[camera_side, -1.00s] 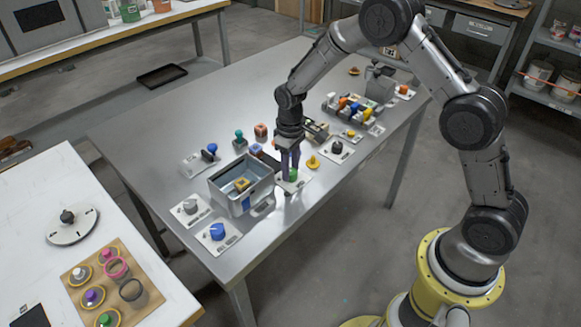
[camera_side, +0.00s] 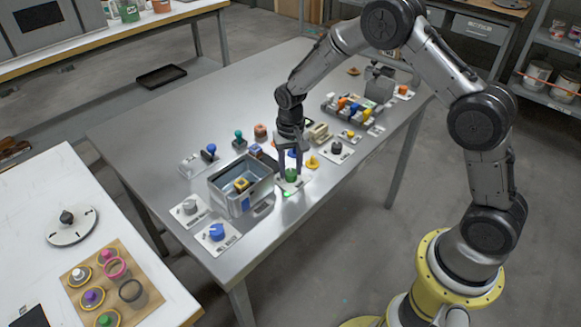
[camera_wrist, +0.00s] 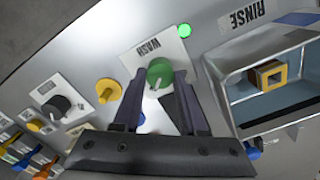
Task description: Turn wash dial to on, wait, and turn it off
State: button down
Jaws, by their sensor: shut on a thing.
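The wash dial (camera_wrist: 160,71) is a green knob on a white plate marked WASH (camera_wrist: 148,50). Its pale pointer mark faces the lower left in the wrist view. My gripper (camera_wrist: 161,80) is shut on the dial, one dark finger on each side. In the side view my gripper (camera_side: 291,170) reaches straight down onto the green dial (camera_side: 292,176), which the fingers partly cover. A small green lamp (camera_wrist: 184,30) glows at the plate's corner, and it also shows in the side view (camera_side: 287,194).
An open grey basin (camera_side: 243,201) marked RINSE stands to the left in the side view, with a yellow block inside. A yellow knob (camera_wrist: 107,91) and a black dial (camera_wrist: 60,104) sit close by. A blue part (camera_wrist: 140,118) shows between my fingers.

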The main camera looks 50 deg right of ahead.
aim_at(291, 171)
jog(key=shift+r, duration=0.1)
dwell(0.4)
jog(key=shift+c, duration=2.2)
grip_release()
notch_tip(291, 171, up, 14)
